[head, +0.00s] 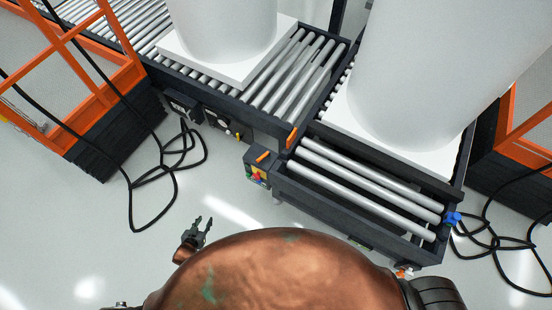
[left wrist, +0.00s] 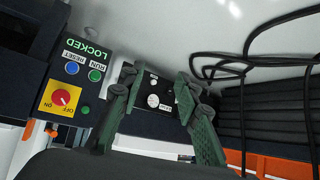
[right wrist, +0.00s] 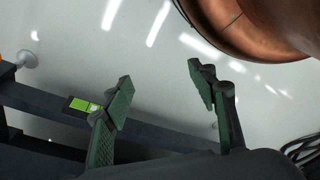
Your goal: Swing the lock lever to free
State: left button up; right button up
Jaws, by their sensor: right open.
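An orange lever-like handle (head: 292,137) stands at the corner where the two conveyors meet. Another orange bar (head: 263,156) lies atop the control box (head: 257,174); I cannot tell for sure which is the lock lever. In the left wrist view a green sign (left wrist: 87,49) reads LOCKED, upside down, near a red knob (left wrist: 61,97) on a yellow plate. My left gripper (head: 203,224) is open and empty, left of the box and apart from it; its fingers also show in the left wrist view (left wrist: 156,82). My right gripper (right wrist: 160,82) is open and empty beside a dark rail.
White tanks (head: 225,25) and (head: 420,70) stand on white pallets on the roller conveyors (head: 365,180). Black cables (head: 160,175) lie looped on the floor at left. Orange-framed barriers (head: 70,50) flank the scene. A green label (right wrist: 84,105) sits on the rail near my right gripper.

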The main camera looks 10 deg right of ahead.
pick_arm(q)
jog(key=w+d+r+m+t+h+b, duration=0.15)
jog(key=w+d+b, duration=0.35)
jog(key=w, duration=0.6)
pick_arm(e)
jog(key=w+a+r+y+b, duration=0.1)
jog(key=w+a+r+b, duration=0.4)
jog(key=b, duration=1.1)
pick_arm(q)
jog(key=m+h, duration=0.5)
jog(key=h, duration=0.6)
send_near(266, 154)
jog(key=shift+w+d+f+n, duration=0.1)
jog(key=shift+f+n, duration=0.15)
jog(key=shift+f, duration=0.25)
jog(key=b+x, duration=0.2)
jog(key=x, duration=0.4)
jog(key=shift+w+d+b, duration=0.15)
jog(key=shift+w+b, duration=0.1)
jog(key=shift+b, duration=0.1)
jog(key=shift+w+d, duration=0.2)
jog(key=shift+d, duration=0.05)
pick_arm(e)
jog(key=w+a+f+t+y, duration=0.1)
jog(key=w+a+f+t, duration=0.1)
jog(key=w+f, duration=0.2)
jog(key=shift+w+a+f+m, duration=0.3)
jog(key=shift+w+f, duration=0.1)
jog(key=shift+w, duration=0.35)
